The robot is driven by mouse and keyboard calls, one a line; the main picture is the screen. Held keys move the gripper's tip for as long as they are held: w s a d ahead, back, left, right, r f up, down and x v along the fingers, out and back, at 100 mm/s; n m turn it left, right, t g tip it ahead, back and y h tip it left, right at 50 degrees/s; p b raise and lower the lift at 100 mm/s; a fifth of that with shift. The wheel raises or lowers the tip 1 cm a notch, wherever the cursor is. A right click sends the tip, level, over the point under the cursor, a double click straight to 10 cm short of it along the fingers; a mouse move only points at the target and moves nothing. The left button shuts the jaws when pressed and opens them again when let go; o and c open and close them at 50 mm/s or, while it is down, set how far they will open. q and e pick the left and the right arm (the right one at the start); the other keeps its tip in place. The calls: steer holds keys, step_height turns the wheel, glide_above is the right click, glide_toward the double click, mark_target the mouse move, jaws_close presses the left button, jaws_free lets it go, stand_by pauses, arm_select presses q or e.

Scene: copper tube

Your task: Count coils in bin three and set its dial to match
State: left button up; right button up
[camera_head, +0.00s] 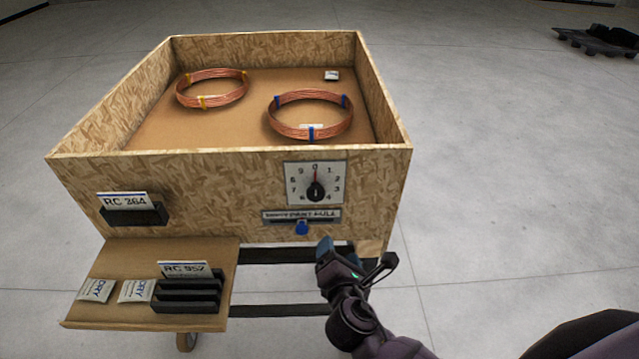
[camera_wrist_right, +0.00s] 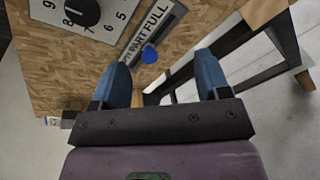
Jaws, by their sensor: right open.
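The chipboard bin (camera_head: 240,205) holds two copper coils lying flat and apart. One coil (camera_head: 214,102) has yellow ties; the other coil (camera_head: 292,131) has blue ties. The dial (camera_head: 316,192) is on the bin's front wall, its red pointer up at 0. The black dial knob also shows at the top left of the right wrist view (camera_wrist_right: 82,12). My right gripper (camera_head: 356,258) is open and empty, below and right of the dial, in front of the bin's lower edge. Its blue fingers (camera_wrist_right: 162,66) are apart. My left gripper is out of view.
A fill-level slider with a blue knob (camera_head: 301,228) sits under the dial. An RC 364 card (camera_head: 124,201) is at the front left. A lower shelf (camera_head: 115,255) holds an RC 957 black rack (camera_head: 188,294) and white packets. Open floor lies to the right.

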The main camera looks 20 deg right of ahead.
mark_target(316, 195)
steer(key=w+a+r+n+t+h+p, duration=0.1)
steer(key=w+a+r+n+t, duration=0.2)
steer(key=r+n, duration=0.35)
steer(key=shift+m+g, duration=0.25)
steer(key=shift+g, duration=0.05)
steer(key=x, duration=0.8)
steer(key=shift+w+a+r, duration=0.2)
steer(key=shift+r, duration=0.1)
steer(key=shift+x, duration=0.9)
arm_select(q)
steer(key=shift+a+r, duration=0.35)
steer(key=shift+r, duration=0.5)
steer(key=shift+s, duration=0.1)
arm_select(e)
steer(key=c, duration=0.9)
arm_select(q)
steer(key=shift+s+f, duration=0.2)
